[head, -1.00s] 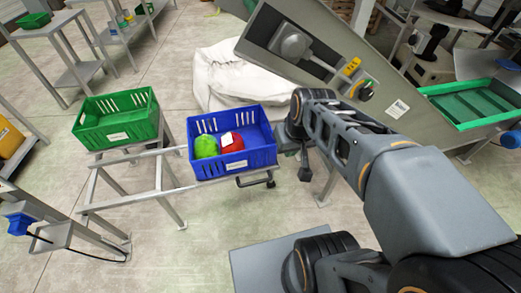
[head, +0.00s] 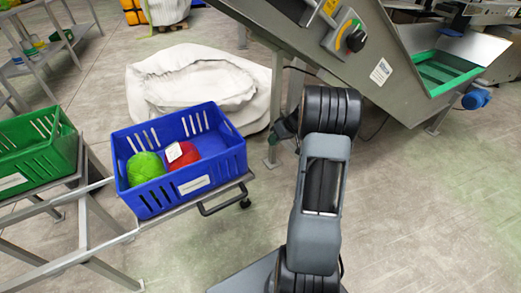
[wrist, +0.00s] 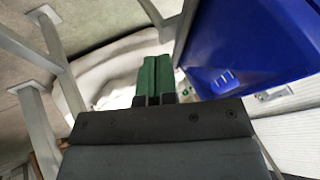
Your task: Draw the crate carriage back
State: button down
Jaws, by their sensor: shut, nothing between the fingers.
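The blue crate (head: 150,200) sits on the crate carriage (head: 243,181) in the head view, at the right end of the rails. It holds a green ball (head: 145,167) and a red ball (head: 183,157) with a white tag. A black handle (head: 222,203) sticks out from the carriage's front. My gripper (head: 279,130) is to the right of the crate, apart from the handle, partly hidden by my own arm. In the wrist view its green fingertips (wrist: 153,78) are together and empty, with the blue crate (wrist: 255,45) at the upper right.
A white sack (head: 170,62) lies behind the blue crate. The inclined grey machine (head: 380,50) is at the back right. The floor at the right front is clear.

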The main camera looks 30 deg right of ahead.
jog(key=w+a+f+b, duration=0.3)
jog(key=a+f, duration=0.4)
jog(key=a, duration=0.1)
jog(key=shift+w+a+f+b, duration=0.15)
jog(key=shift+a+b, duration=0.15)
jog(key=shift+a, duration=0.05)
